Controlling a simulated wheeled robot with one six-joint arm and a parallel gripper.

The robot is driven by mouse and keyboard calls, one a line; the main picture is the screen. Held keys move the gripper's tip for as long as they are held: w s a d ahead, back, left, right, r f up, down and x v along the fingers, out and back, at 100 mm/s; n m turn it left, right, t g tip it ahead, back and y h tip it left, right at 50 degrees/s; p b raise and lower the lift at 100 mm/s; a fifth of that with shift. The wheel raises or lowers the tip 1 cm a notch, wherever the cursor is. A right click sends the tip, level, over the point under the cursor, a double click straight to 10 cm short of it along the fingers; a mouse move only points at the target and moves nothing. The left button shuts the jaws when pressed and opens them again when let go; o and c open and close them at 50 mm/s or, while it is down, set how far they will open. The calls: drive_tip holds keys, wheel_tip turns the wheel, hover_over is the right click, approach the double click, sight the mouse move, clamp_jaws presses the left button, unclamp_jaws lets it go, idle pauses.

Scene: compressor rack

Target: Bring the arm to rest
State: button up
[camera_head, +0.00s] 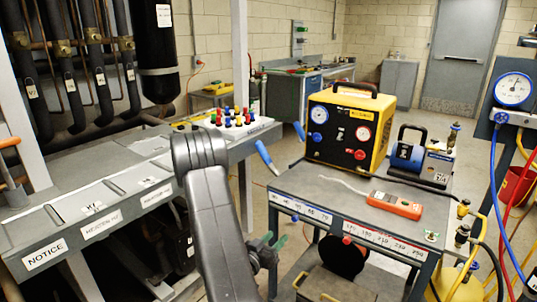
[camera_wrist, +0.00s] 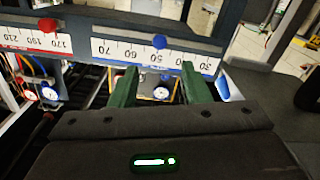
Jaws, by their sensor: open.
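My arm (camera_head: 215,225) rises from the bottom of the head view, bends at a dark joint and comes down on the left of the cart. My gripper (camera_head: 275,243) shows its green fingers just below and in front of the cart's scale edge. In the wrist view the two green fingers of my gripper (camera_wrist: 160,85) are apart with nothing held between them. The blue scale's knob (camera_wrist: 159,41) appears just above the gap between the fingers. The red scale's knob (camera_wrist: 47,24) is at the upper left. Whether the fingers touch the cart cannot be told.
The grey cart (camera_head: 300,187) carries a yellow-black gauge unit (camera_head: 350,120), a blue pump (camera_head: 408,155) and an orange meter (camera_head: 395,205). A bench with a NOTICE label (camera_head: 45,255) stands close on the left. Hoses (camera_head: 492,200) hang at the right. Open floor shows behind the cart.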

sight(293, 219)
drive_tip(key=x, duration=1)
drive_tip(key=shift+w+d, duration=0.15)
drive_tip(key=shift+w, duration=0.1)
drive_tip(key=shift+w+p, duration=0.25)
drive_tip(key=shift+p, duration=0.1)
drive_tip(key=shift+w+a, duration=0.15)
drive_tip(key=shift+a, duration=0.2)
